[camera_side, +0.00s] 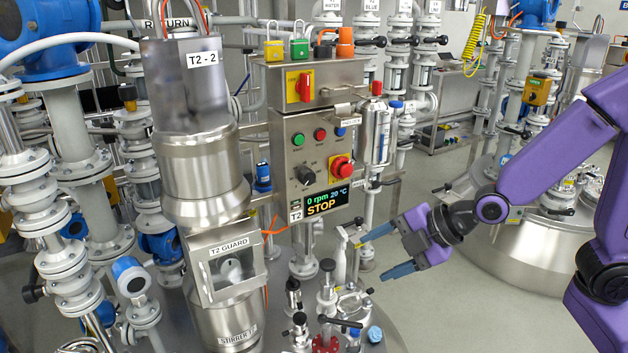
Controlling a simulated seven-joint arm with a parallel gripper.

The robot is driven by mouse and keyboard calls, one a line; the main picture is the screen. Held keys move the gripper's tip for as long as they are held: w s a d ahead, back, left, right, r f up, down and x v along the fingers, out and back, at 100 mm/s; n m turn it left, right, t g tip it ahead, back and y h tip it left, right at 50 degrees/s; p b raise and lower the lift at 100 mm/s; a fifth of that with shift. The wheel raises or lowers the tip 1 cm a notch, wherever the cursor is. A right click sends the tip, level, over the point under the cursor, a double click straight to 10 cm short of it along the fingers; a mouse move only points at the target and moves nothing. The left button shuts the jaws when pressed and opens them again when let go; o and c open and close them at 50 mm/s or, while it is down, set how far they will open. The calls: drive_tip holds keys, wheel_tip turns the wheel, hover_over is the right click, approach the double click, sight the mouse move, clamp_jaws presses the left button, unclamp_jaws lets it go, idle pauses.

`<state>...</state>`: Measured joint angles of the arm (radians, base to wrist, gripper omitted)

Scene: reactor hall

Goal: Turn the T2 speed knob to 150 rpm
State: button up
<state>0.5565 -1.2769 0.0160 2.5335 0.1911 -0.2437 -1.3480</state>
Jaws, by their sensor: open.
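The T2 control box (318,150) is a steel panel in the middle of the side view. Its speed knob (305,174) is a round black dial at the lower left of the panel, above the display. The display (327,201) reads 0 rpm, 20 °C and STOP. My gripper (375,256) is open and empty, with its two blue fingers spread apart and pointing left. It is to the right of and below the control box, apart from the knob. The knob's pointer setting is too small to read.
A red and yellow emergency button (341,168) sits right of the knob, with green and red buttons above. A red switch (300,87) and padlocks top the box. The T2 guard (227,267) stands left.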

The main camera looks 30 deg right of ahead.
drive_tip(key=w+d+r+n+t, duration=0.1)
drive_tip(key=w+d+n+t, duration=0.15)
drive_tip(key=w, duration=0.35)
drive_tip(key=n+t+h, duration=0.3)
drive_tip(key=t, duration=0.2)
approach(309, 179)
drive_tip(key=x, duration=0.8)
drive_tip(key=shift+w, duration=0.2)
drive_tip(key=shift+f, duration=0.1)
drive_tip(key=c, duration=1.1)
